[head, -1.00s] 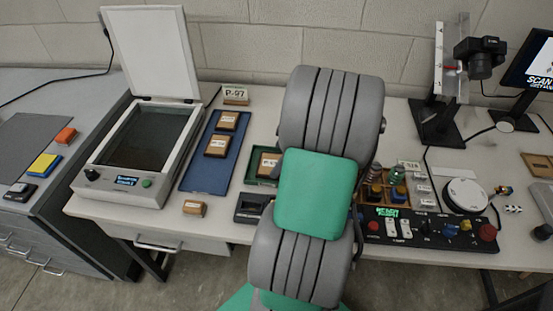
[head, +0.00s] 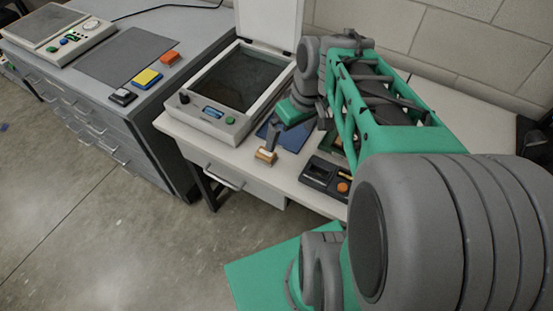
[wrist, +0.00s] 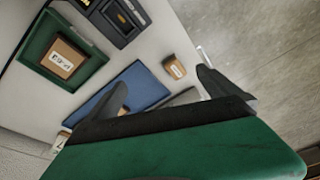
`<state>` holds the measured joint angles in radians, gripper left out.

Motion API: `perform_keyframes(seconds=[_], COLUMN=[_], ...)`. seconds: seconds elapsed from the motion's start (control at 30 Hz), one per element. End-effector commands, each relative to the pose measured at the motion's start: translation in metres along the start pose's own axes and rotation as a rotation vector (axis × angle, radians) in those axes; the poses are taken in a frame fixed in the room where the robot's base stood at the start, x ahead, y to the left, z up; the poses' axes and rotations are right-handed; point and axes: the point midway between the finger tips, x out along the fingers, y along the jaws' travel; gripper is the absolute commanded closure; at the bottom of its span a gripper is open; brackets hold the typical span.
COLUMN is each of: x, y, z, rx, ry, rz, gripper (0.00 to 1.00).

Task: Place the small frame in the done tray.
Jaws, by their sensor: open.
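The small frame (head: 266,156), a small tan wooden block with a pale label, lies on the white table near its front edge. In the wrist view the small frame (wrist: 174,67) shows beyond and between my fingertips, apart from them. My gripper (head: 274,140) is open and empty, pointing down close over it. In the wrist view my gripper (wrist: 163,88) has its two dark fingers spread. A green tray (wrist: 92,66) holds a larger labelled wooden frame (wrist: 64,58). I cannot tell which tray is the done tray.
An open flatbed scanner (head: 235,85) stands left of my gripper. A black box with an orange button (head: 325,178) sits to the right at the table's front edge. A grey cabinet (head: 130,80) adjoins on the left. My arm hides much of the table's right side.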

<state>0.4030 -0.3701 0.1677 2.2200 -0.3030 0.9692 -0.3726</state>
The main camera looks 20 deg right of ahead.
Motion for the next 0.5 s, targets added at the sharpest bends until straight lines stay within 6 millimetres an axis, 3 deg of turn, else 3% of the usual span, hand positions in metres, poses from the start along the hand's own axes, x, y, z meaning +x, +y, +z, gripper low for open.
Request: perform_keyframes(seconds=[0.03, 0.1, 0.2, 0.5], x=[0.004, 0.010, 0.016, 0.020], y=[-0.031, -0.057, -0.076, -0.082], z=[0.006, 0.018, 0.033, 0.041], rx=[0.028, 0.095, 0.164, 0.204], ry=[-0.004, -0.004, 0.002, 0.004], rz=[0.021, 0.052, 0.083, 0.098], gripper=[0.00, 0.00, 0.00, 0.00])
